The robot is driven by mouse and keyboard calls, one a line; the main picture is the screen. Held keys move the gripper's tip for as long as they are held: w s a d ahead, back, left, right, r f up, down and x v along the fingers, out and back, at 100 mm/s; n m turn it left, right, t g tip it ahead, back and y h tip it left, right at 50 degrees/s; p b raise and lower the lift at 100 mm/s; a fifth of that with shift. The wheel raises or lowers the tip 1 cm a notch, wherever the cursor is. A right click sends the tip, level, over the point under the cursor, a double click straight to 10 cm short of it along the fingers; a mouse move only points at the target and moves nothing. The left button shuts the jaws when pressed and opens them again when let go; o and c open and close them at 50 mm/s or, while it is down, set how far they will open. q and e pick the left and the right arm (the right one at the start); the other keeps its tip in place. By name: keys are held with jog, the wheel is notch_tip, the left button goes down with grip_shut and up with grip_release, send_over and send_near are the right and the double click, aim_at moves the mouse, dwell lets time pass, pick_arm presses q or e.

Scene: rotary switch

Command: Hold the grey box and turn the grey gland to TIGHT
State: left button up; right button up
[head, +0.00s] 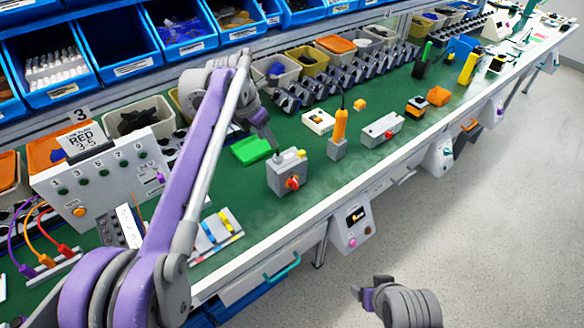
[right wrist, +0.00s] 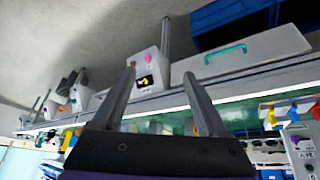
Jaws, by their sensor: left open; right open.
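My right gripper (head: 362,297) is out over the floor in front of the bench, far from the box. In the right wrist view its two fingers (right wrist: 162,100) are spread, with nothing between them.
A green tray (head: 250,150) lies behind the box. An orange-handled tool (head: 340,127) on a grey block and a grey box with a red button (head: 381,130) stand to the right. A white numbered panel (head: 105,170) is at left. Blue bins (head: 125,45) line the back.

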jog(key=w+d+r+t, duration=0.1)
jog(key=w+r+t, duration=0.15)
jog(key=w, duration=0.55)
jog(key=w+d+r+t+h, duration=0.1)
jog(key=w+d+r+t, duration=0.1)
jog(key=w+t, duration=0.35)
jog(key=w+d+r+t, duration=0.1)
jog(key=w+r+t, duration=0.1)
jog(key=w, duration=0.7)
jog(key=n+g+y, duration=0.1)
jog(key=n+y, duration=0.6)
jog(key=y, duration=0.5)
send_near(297, 186)
jog(key=x, duration=0.9)
jog(key=shift+w+a, duration=0.15)
jog(key=shift+w, duration=0.15)
